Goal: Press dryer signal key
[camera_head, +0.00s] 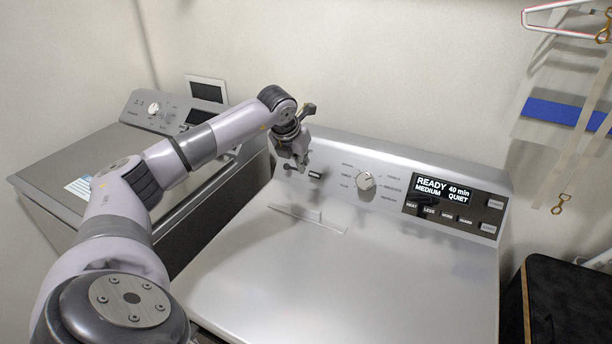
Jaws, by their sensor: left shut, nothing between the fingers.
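The dryer (290,265) has a light grey top and a raised control panel along its back. A lit display (444,189) on the panel reads READY, 40 min, MEDIUM, QUIET. A row of small keys (447,215) runs below the display, and two more keys (495,204) sit at its right. Their labels are too small to tell surely which is the signal key. My left gripper (302,165) is shut and empty at the panel's left end, well left of the keys. I cannot tell whether it touches the panel. My right gripper is not in view.
A round dial (365,181) and a small dark control (316,175) sit between my left gripper and the display. A grey washer (75,160) stands at left. A dark box (570,300) stands at right, below hanging straps. The dryer top is clear.

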